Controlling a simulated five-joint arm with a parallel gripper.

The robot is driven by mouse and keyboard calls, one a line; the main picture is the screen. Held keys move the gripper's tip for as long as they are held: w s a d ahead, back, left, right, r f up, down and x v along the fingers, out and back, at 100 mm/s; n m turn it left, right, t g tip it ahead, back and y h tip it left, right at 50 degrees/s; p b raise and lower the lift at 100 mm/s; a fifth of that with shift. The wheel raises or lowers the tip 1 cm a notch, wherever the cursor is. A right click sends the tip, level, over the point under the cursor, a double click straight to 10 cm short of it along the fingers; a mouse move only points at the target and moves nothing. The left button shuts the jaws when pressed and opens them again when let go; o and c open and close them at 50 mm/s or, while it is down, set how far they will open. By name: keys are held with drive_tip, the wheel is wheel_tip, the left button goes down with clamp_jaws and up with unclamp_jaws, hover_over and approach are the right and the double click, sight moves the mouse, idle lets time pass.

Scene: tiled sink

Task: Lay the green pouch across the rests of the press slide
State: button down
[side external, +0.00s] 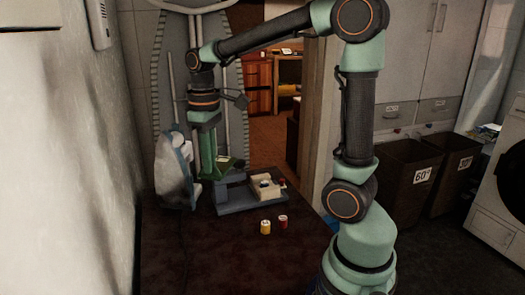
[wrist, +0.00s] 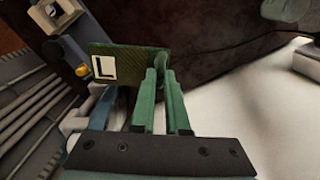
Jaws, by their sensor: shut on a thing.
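The green pouch (wrist: 128,62) is a flat dark green piece with a white label marked L. In the wrist view my gripper (wrist: 162,72) is shut on its right end, and the pouch sticks out to the left. In the side view my gripper (side external: 209,174) points down at the left end of the press slide (side external: 236,205), and the pouch (side external: 224,160) shows beside the fingers, above the table. The press slide is a low grey frame with a cream block on its right part. Its rests cannot be told apart clearly.
A white and blue upright object (side external: 172,170) stands close left of my gripper. A yellow spool (side external: 265,227) and a red spool (side external: 283,222) stand in front of the slide. The dark table's front left is clear. A wall bounds the left side.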

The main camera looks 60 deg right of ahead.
drive_tip(key=s+d+n, duration=0.2)
drive_tip(key=d+n, duration=0.2)
drive_tip(key=d, duration=0.8)
drive_tip(key=s+d+n, duration=0.2)
drive_tip(key=d+n, duration=0.1)
drive_tip(key=d, duration=0.9)
drive_tip(key=shift+s+d+f, duration=0.1)
drive_tip(key=shift+s+f, duration=0.05)
drive_tip(key=shift+f, duration=7.5)
drive_tip(key=shift+f, duration=0.55)
drive_tip(key=c, duration=0.8)
unclamp_jaws()
drive_tip(key=shift+c, duration=0.2)
drive_tip(key=shift+r, duration=0.1)
